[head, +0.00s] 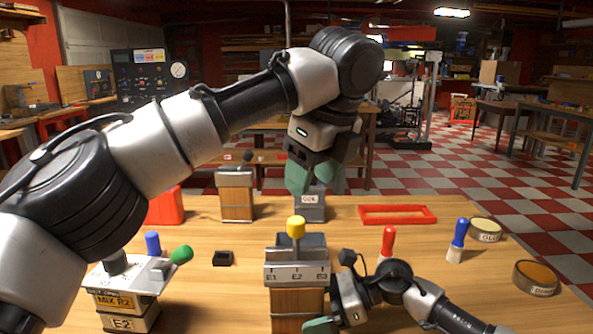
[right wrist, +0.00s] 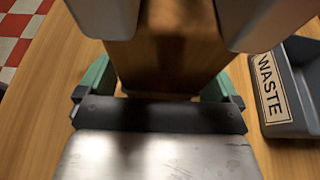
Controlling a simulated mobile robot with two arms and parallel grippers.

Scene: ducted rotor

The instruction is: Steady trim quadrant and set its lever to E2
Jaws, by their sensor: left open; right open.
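The trim quadrant, taken to be the block with the E-marked scale (head: 297,273), stands at the table's front middle on a wooden base. Its yellow-knobbed lever (head: 296,228) stands upright, roughly in line with the middle mark, which looks like E2. My left gripper (head: 315,180) is open and empty, above and behind the lever, pointing down. My right gripper (head: 322,325) is low at the base's front right, partly cut off. In the right wrist view, the right gripper's green fingers (right wrist: 155,88) are apart on either side of the wooden base (right wrist: 165,60); contact is unclear.
A MIX R2 stand (head: 120,290) with a green-knobbed lever is left. A red-handled peg (head: 388,242) and blue-handled peg (head: 458,240) stand right, near round tins (head: 536,278). A red frame (head: 397,215) lies behind. A WASTE bin (right wrist: 292,95) shows beside the right gripper.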

